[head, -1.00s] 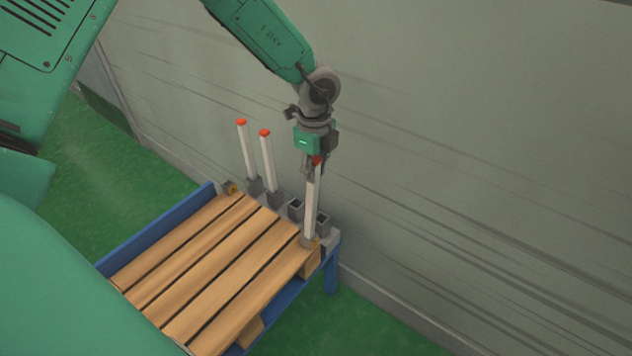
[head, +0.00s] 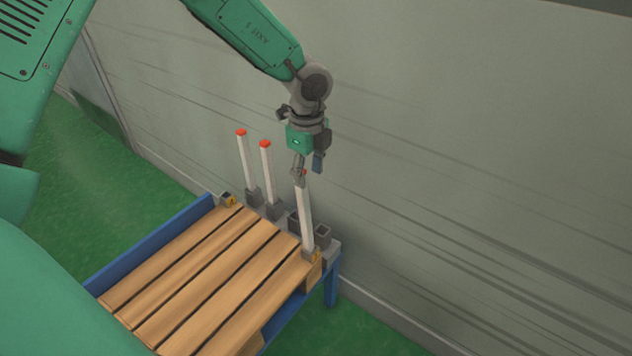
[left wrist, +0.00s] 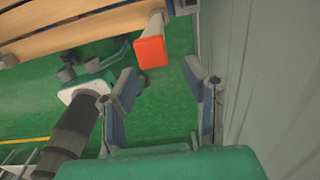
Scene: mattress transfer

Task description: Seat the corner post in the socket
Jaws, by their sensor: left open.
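The white corner post (head: 305,220) with a red top stands at the near-wall right corner of the pallet, its foot at the socket (head: 311,255) there. It leans slightly left in the head view; how deep its foot sits is hidden. My left gripper (head: 308,170) is open just above the post, its fingers either side of or near the red top. In the left wrist view the post's red top (left wrist: 150,52) lies beyond the open fingers (left wrist: 160,85), nearer the left finger, with a gap visible.
The slatted wooden pallet (head: 205,275) lies on a blue frame (head: 150,245). Two more red-topped posts (head: 247,162) (head: 267,172) stand in grey holders along the wall side; an empty holder (head: 323,236) is right of them. Another corner socket (head: 228,199) is empty. The grey wall (head: 480,180) is close behind.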

